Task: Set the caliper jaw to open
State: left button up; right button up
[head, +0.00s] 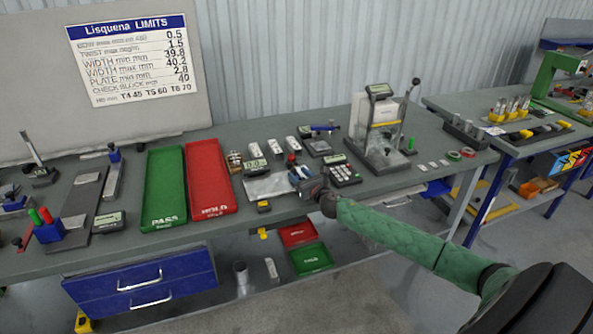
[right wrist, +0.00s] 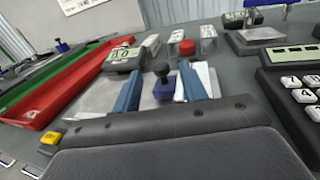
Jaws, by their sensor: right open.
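What looks like the caliper is a small unit with a grey digital display (head: 256,165) at the back left of a pale metal plate (head: 268,188); the display also shows in the right wrist view (right wrist: 123,53). A blue block with a black knob (right wrist: 163,85) stands on the plate. I cannot tell for sure whether it is the caliper's jaw. My right gripper (right wrist: 163,92) is open, its two blue fingers apart on either side of the block, with no clear contact visible. In the head view my right gripper (head: 301,178) hides the plate's right end. My left gripper is not in view.
A calculator-like keypad (head: 344,175) stands close right of the gripper. A red tray (head: 208,180) and a green tray (head: 164,188) lie left. White blocks (head: 275,147) and a red-capped item (head: 293,144) stand behind. A press-like stand (head: 383,130) is farther right.

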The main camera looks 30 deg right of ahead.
jog(key=shift+w, duration=1.1)
grip_shut()
